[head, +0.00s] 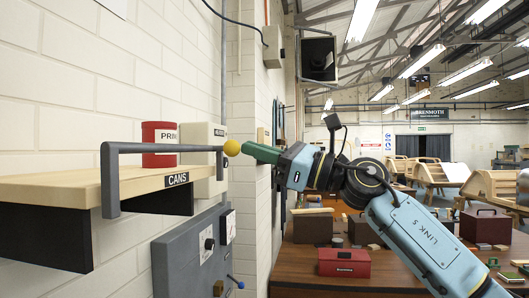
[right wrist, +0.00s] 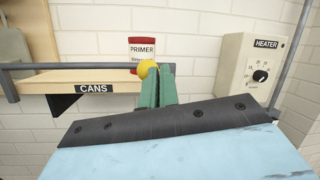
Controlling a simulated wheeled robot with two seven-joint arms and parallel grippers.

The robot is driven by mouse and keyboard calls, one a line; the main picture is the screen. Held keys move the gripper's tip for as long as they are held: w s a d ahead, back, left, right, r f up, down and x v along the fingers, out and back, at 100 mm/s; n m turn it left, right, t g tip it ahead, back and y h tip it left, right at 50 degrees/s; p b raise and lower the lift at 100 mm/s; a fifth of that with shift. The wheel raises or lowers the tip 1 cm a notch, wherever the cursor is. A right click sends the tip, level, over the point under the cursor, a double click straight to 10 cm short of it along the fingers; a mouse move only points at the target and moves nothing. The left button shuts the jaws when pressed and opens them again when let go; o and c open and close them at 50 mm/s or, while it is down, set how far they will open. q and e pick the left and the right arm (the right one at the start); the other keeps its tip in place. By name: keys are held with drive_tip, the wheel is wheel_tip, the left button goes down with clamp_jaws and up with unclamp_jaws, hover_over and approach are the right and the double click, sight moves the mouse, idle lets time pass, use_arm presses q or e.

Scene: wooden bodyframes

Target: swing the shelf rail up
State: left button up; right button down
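The dark grey shelf rail (head: 165,148) runs level above the front edge of the wooden shelf marked CANS (head: 135,181). Its near end arm (head: 110,182) hangs down over the shelf's edge. A yellow knob (head: 232,148) sits at the rail's far end; it also shows in the right wrist view (right wrist: 146,69). My right gripper (head: 250,151) has green fingers that lie close together and look shut. Their tips are at the knob, touching or nearly so; in the right wrist view the knob shows beside the left fingertip (right wrist: 158,75). My left gripper is not in view.
A red PRIMER can (head: 159,143) stands on the shelf behind the rail. A HEATER box with a dial (right wrist: 256,66) is on the wall to the right. A grey panel (head: 190,258) is below the shelf. A red box (head: 344,262) is on the bench.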

wheel_tip(320, 180, down, 4)
drive_tip(key=d+b, duration=0.2)
drive_tip(key=b, duration=0.2)
drive_tip(key=s+d+r+b, duration=0.1)
drive_tip(key=d+r, duration=0.5)
drive_tip(key=r, duration=0.2)
drive_tip(key=shift+s+d, duration=0.25)
drive_tip(key=shift+s, duration=0.05)
